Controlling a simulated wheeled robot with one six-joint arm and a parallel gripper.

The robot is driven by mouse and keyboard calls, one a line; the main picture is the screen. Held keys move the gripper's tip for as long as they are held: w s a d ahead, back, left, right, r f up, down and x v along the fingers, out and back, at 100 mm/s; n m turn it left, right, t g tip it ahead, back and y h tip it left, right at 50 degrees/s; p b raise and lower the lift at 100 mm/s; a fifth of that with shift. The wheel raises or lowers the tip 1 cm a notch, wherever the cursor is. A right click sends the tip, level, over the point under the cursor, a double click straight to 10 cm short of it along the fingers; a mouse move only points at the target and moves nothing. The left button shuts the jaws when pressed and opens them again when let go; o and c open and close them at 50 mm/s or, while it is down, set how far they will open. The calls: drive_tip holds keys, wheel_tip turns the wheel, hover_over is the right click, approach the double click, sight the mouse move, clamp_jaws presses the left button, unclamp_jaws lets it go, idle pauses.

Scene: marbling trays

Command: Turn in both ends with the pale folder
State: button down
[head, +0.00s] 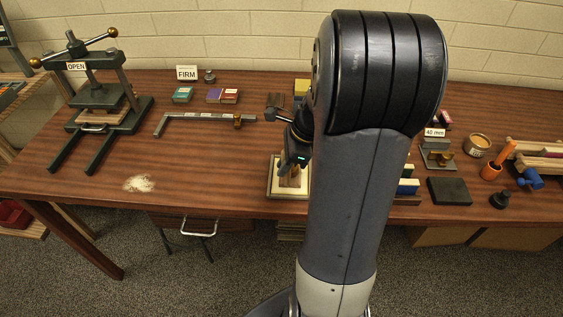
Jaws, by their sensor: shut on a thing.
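My gripper (292,168) is low over a cream board with a brown edge (274,190) at the middle front of the table. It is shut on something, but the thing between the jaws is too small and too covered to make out. Tan and brown pieces (290,182) lie on the board right below the gripper. I cannot tell whether they touch the jaws. My arm hides the right part of the board. I cannot pick out the pale folder for certain.
A press with an OPEN sign (88,104) stands at the left. A metal square (203,117), a FIRM sign (187,73) and small coloured boxes (222,96) lie behind. Pale shavings (139,183) lie front left.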

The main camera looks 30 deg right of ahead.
drive_tip(key=shift+s+d, duration=0.15)
drive_tip(key=shift+d, duration=0.1)
idle(0.4)
drive_tip(key=shift+s+d, duration=0.15)
drive_tip(key=shift+d, duration=0.05)
drive_tip(key=shift+d+p, duration=0.1)
drive_tip(key=shift+p, duration=0.2)
drive_tip(key=shift+s+d, duration=0.2)
drive_tip(key=shift+d, duration=0.05)
idle(0.6)
drive_tip(key=shift+s+d+p, duration=0.25)
drive_tip(key=shift+d+p, duration=0.05)
drive_tip(key=shift+d, duration=0.05)
drive_tip(key=shift+s+d, duration=0.1)
drive_tip(key=shift+d, duration=0.05)
idle(0.3)
drive_tip(key=shift+s+d, duration=0.15)
drive_tip(key=shift+d, duration=0.05)
drive_tip(key=shift+p, duration=0.3)
